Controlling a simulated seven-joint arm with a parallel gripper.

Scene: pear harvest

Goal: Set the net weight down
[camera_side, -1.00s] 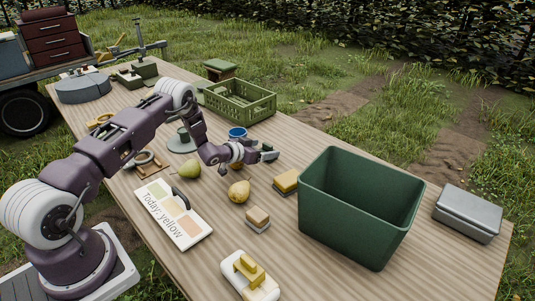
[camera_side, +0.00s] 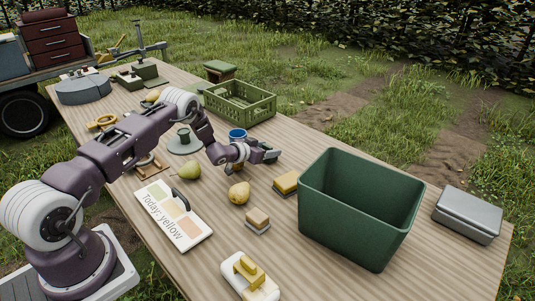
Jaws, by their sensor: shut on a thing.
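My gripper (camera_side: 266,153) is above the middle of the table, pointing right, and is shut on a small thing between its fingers. The net weight in its grip is mostly hidden by the fingers, and its shape is hard to make out. A small brownish patch (camera_side: 237,167) shows just below the gripper; I cannot tell whether it is held or stands on the table. The gripper is in front of a blue cup (camera_side: 237,134) and left of the large dark green bin (camera_side: 350,220).
A green pear (camera_side: 189,170) and a yellow pear (camera_side: 239,193) lie near the gripper. Sponge-topped blocks (camera_side: 257,219), a "Today: yellow" board (camera_side: 172,220), a green crate (camera_side: 262,108) and a grey metal box (camera_side: 468,214) are on the table. Bare wood (camera_side: 300,245) shows between the blocks and bin.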

